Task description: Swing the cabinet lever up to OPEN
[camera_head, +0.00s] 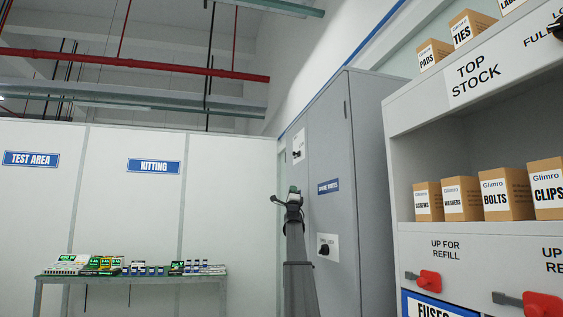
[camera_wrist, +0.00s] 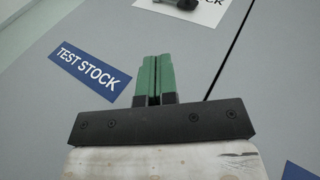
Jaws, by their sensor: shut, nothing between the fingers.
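The tall grey cabinet (camera_head: 350,150) stands right of the middle in the head view. One dark lever (camera_head: 297,154) is on a white plate high on its left door. Another dark lever (camera_head: 324,249) is on a white plate lower on the right door. My gripper (camera_head: 291,192) is raised in front of the left door, below the upper lever. In the wrist view my gripper's green fingers (camera_wrist: 153,80) are together and empty. Beyond them, a dark lever (camera_wrist: 187,4) on a white plate is cut off by the top edge. I cannot read its position.
A blue TEST STOCK label (camera_wrist: 90,75) is left of the fingers; a door seam runs right of them. Shelving with cardboard boxes (camera_head: 508,194) and red levers (camera_head: 429,281) stands right. A table (camera_head: 130,278) with small goods stands at the left.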

